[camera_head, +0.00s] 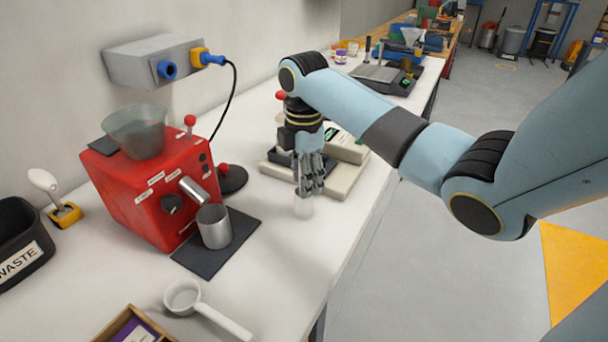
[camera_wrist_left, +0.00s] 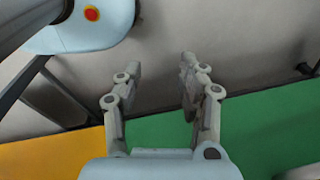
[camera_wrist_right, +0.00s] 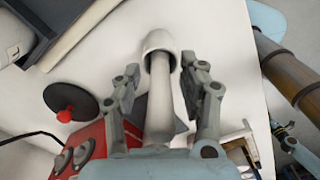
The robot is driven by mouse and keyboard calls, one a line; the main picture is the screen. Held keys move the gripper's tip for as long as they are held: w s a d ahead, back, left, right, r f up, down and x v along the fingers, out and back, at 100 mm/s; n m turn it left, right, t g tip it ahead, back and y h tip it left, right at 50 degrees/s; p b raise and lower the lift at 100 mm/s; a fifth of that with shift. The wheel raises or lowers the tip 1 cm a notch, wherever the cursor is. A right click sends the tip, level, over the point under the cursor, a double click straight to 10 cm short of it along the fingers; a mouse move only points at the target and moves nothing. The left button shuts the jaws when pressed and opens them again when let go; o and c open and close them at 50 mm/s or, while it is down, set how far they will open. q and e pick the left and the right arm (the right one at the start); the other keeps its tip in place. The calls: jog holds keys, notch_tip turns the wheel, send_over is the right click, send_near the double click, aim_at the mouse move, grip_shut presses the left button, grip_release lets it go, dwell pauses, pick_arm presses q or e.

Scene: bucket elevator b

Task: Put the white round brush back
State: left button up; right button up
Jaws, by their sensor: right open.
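The white round brush (camera_wrist_right: 161,45) shows in the right wrist view as a pale handle with a wider round white end, lying between the fingers. In the head view its white end (camera_head: 303,208) shows just below the fingertips, over the white table; I cannot tell whether it touches the table. My right gripper (camera_head: 309,188) is open around the brush, pointing down, with gaps beside the handle in the wrist view (camera_wrist_right: 160,85). My left gripper (camera_wrist_left: 157,75) is open and empty, over the floor, and out of the head view.
The red machine (camera_head: 150,190) with a metal cup (camera_head: 214,227) stands left of my right gripper. A pale box-like device (camera_head: 345,180) lies close behind it. A white-headed tool on a yellow base (camera_head: 65,213), a waste bin (camera_head: 20,240) and a white scoop (camera_head: 190,298) are farther left and nearer.

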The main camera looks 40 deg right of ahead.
jog(key=shift+r, duration=0.1)
notch_tip(320, 180, up, 8)
jog(key=shift+w+f+b, duration=0.1)
jog(key=shift+f+b, duration=0.1)
jog(key=shift+b, duration=0.15)
notch_tip(320, 180, up, 4)
jog(key=shift+f+p, duration=0.25)
jog(key=shift+p, duration=1)
jog(key=shift+r+p, duration=0.55)
jog(key=shift+p, duration=0.05)
jog(key=shift+f, duration=0.1)
